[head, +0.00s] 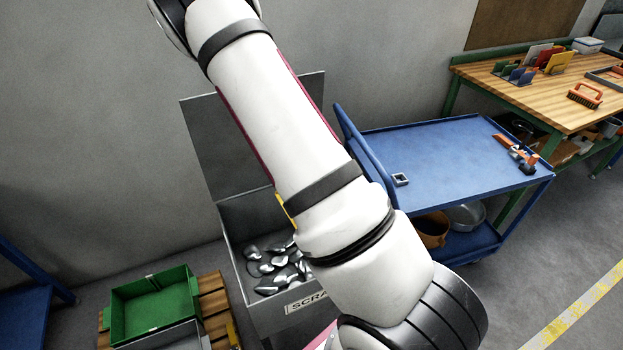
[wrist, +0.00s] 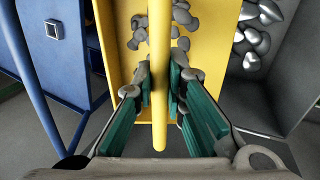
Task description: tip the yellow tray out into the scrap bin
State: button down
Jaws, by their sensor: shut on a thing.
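The yellow tray (wrist: 215,55) fills the middle of the wrist view, with several grey lumps (wrist: 183,22) lying in it. A yellow handle bar runs lengthwise over it. My gripper (wrist: 160,80) is shut on this bar, one teal-padded finger on each side. The grey scrap bin (wrist: 262,108) is right of the tray in the wrist view, with shiny metal pieces inside. In the head view the bin (head: 270,318) stands against the wall, its lid raised. My arm hides my gripper and nearly all of the tray there; only a yellow sliver (head: 286,208) shows. The tray's tilt is unclear.
A blue cart (head: 440,155) stands right of the bin, with a small square piece (head: 400,180) and an orange-handled tool (head: 515,152) on top. A green crate (head: 153,305) sits on a pallet at lower left. A wooden workbench (head: 530,85) is at far right.

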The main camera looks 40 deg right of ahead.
dwell(0.3)
jog(key=shift+w+a+r+h, duration=0.15)
jog(key=shift+a+r+h, duration=0.2)
jog(key=shift+a+h, duration=0.45)
jog(key=shift+a+g, duration=0.15)
jog(key=shift+g, duration=0.15)
dwell(0.4)
jog(key=shift+w+a+r+h, duration=0.2)
jog(key=shift+a+r+h, duration=0.05)
jog(key=shift+a+h, duration=0.55)
dwell(0.4)
jog(key=shift+w+a+r+g+h, duration=0.1)
jog(key=shift+a+g+h, duration=0.05)
jog(key=shift+a+h, duration=0.3)
jog(key=shift+w+a+g+h, duration=0.1)
jog(key=shift+a+g+h, duration=0.05)
jog(key=shift+a+h, duration=0.25)
jog(key=shift+a, duration=0.15)
dwell(0.3)
